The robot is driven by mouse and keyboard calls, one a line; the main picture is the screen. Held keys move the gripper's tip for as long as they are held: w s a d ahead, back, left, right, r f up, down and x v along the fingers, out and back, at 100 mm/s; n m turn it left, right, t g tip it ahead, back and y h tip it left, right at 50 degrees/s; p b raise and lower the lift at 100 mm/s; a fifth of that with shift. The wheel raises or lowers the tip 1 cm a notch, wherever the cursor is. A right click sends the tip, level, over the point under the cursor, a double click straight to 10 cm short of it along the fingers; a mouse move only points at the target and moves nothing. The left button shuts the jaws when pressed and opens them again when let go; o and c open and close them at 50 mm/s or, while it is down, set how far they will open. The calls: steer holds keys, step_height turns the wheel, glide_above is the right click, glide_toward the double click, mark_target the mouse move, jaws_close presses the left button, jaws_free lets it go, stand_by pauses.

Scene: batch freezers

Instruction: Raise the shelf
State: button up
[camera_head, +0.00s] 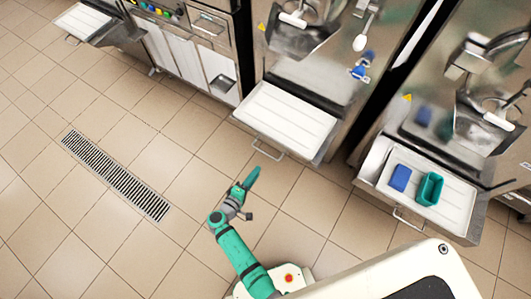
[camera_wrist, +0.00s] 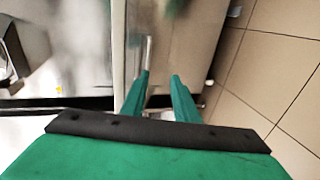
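The shelf (camera_head: 290,115) closest to my gripper is a white ribbed tray with a metal rim, folded down flat at the front of the middle freezer. A thin wire handle (camera_head: 267,151) sticks out from its front edge. My gripper (camera_head: 252,176) is just in front of and below that handle in the picture, apparently apart from it. In the wrist view the two green fingers (camera_wrist: 161,92) are apart with nothing held between them. A blurred metal bar (camera_wrist: 149,52) shows beyond the left finger; I cannot tell whether it is the handle.
A similar shelf (camera_head: 374,181) at the right freezer holds a blue block (camera_head: 400,178) and a teal container (camera_head: 429,188). Another shelf (camera_head: 82,20) is at the far left. A floor drain grate (camera_head: 115,174) lies left of my arm. The tiled floor around is clear.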

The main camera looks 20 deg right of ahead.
mark_target(266, 153)
steer(key=shift+h, duration=0.4)
steer(key=x, duration=0.3)
steer(key=w+r+x, duration=0.1)
steer(key=x, duration=0.3)
steer(key=r+x, duration=0.1)
steer(key=x, duration=0.3)
steer(key=shift+w+a, duration=0.25)
steer(key=shift+w, duration=0.15)
jaws_close()
